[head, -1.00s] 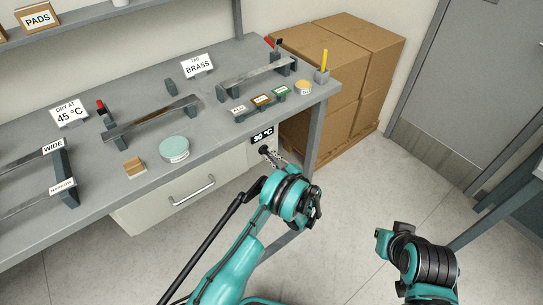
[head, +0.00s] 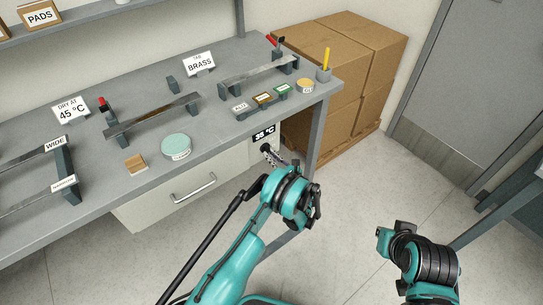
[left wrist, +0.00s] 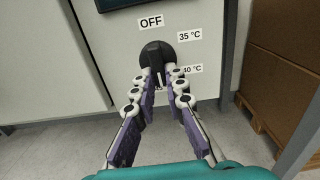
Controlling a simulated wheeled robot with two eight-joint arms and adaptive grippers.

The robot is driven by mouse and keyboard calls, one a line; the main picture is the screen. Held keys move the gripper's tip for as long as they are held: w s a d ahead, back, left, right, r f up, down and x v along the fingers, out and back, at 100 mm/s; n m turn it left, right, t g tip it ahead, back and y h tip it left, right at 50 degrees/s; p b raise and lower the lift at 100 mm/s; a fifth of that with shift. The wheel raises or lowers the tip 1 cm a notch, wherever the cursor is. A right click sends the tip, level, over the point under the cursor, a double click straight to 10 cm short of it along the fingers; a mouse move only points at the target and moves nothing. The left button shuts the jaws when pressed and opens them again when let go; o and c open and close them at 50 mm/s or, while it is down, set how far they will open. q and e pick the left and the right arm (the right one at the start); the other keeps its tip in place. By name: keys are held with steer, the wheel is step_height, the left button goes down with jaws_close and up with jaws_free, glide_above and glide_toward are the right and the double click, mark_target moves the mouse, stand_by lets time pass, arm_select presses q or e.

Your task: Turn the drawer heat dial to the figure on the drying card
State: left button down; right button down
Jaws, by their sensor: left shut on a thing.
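The drying card (head: 70,110) stands on the bench at the left and reads "DRY AT 45 °C". The display (head: 264,134) at the right of the drawer front reads 35 °C. The black heat dial (left wrist: 157,57) shows in the left wrist view, with labels OFF (left wrist: 151,22), 35 °C (left wrist: 189,36) and 40 °C (left wrist: 192,69) around it. Other markings are hidden by my fingers. My left gripper (left wrist: 158,82) is shut on the dial; it also shows below the display in the head view (head: 270,154). Only part of my right arm shows, with no fingers visible.
The drawer (head: 182,190) with a bar handle is left of the dial. A bench leg (head: 311,140) and stacked cardboard boxes (head: 345,75) stand close on the right. The bench top (head: 135,90) carries racks, samples and tag cards. The floor in front is clear.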

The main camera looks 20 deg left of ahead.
arm_select(q)
steer(key=shift+m, duration=0.3)
steer(key=shift+f, duration=0.1)
steer(key=c, duration=1.6)
jaws_free()
steer(key=shift+o, duration=0.2)
steer(key=shift+d, duration=0.1)
steer(key=v, duration=1.2)
